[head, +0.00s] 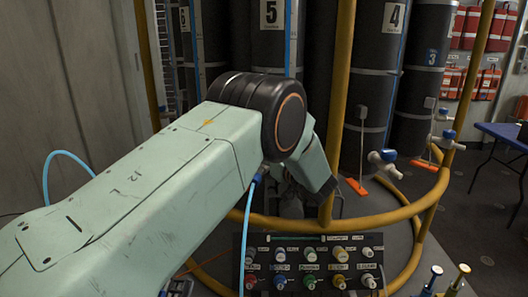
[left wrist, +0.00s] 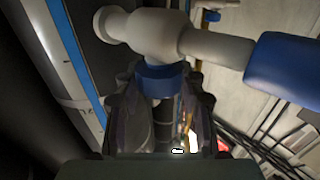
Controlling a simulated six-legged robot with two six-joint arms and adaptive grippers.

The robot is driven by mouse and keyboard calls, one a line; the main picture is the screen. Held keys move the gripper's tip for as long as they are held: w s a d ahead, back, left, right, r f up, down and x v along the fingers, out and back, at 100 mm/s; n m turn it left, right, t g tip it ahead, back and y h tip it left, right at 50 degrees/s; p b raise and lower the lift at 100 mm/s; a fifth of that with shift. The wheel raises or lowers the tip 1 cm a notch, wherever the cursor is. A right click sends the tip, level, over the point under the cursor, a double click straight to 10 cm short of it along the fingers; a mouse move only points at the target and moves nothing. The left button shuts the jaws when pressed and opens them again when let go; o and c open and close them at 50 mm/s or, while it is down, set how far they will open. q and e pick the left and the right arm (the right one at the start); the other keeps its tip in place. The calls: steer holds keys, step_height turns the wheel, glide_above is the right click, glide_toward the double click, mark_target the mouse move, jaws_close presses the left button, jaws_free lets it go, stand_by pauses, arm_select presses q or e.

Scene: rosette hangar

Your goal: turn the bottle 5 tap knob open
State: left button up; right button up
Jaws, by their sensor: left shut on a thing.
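The bottle with the label 5 (head: 270,45) is a tall dark cylinder behind my left arm in the head view. Its tap is hidden there by my arm. In the left wrist view a white tap body (left wrist: 155,35) runs across the top, with a large blue part (left wrist: 285,68) at its right end. A smaller blue knob (left wrist: 163,76) hangs below the tap body, between my left gripper's fingers (left wrist: 168,92). The left gripper is shut on this knob. How far the knob is turned cannot be told. My right gripper is in neither view.
Bottle 4 (head: 386,70) and bottle 3 (head: 425,75) stand to the right, with white and blue taps (head: 385,162). A yellow rail (head: 340,110) rises beside my left arm. A panel of coloured knobs (head: 312,265) is low in front. A blue table (head: 505,132) is far right.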

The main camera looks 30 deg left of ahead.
arm_select(q)
steer(key=o, duration=1.2)
steer(key=v, duration=1.2)
